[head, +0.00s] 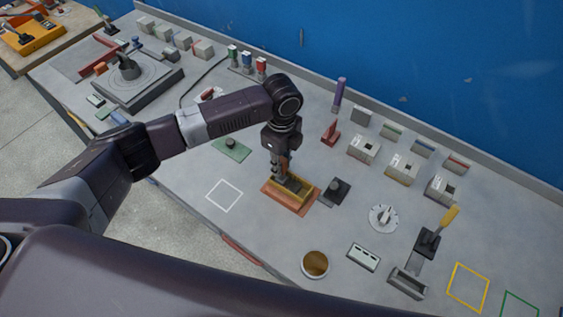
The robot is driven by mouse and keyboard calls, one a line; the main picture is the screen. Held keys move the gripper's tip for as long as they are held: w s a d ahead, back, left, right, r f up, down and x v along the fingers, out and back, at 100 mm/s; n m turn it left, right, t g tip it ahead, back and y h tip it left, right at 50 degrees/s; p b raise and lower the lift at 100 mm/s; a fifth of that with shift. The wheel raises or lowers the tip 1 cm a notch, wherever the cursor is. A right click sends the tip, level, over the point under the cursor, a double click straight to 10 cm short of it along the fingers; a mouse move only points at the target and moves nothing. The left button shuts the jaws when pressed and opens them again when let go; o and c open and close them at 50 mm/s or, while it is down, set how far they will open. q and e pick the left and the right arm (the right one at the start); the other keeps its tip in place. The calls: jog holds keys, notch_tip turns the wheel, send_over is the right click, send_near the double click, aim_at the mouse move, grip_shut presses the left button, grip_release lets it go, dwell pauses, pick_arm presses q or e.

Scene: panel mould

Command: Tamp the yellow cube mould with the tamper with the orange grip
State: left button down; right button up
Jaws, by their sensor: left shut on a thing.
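A bit of orange shows between the fingers, which fits the tamper with the orange grip (285,160). The tamper's lower end is at the mould's opening, and I cannot tell whether it touches what is inside. The fingers hide most of the tamper and part of the mould. My right gripper is not in view.
A dark block with a knob (336,191) stands close right of the mould. A round container of brown material (315,264) is in front. A yellow-handled tool (437,233) and a white dial (383,218) lie to the right. A white outlined square (224,195) is empty.

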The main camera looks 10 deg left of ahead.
aim_at(282, 159)
pick_arm(q)
jog(key=shift+r, duration=0.15)
jog(key=shift+r+p, duration=0.7)
jog(key=shift+r, duration=1)
jog(key=shift+f, duration=0.15)
jog(key=shift+f+b, duration=0.7)
jog(key=shift+f, duration=1)
jog(key=shift+r, duration=0.15)
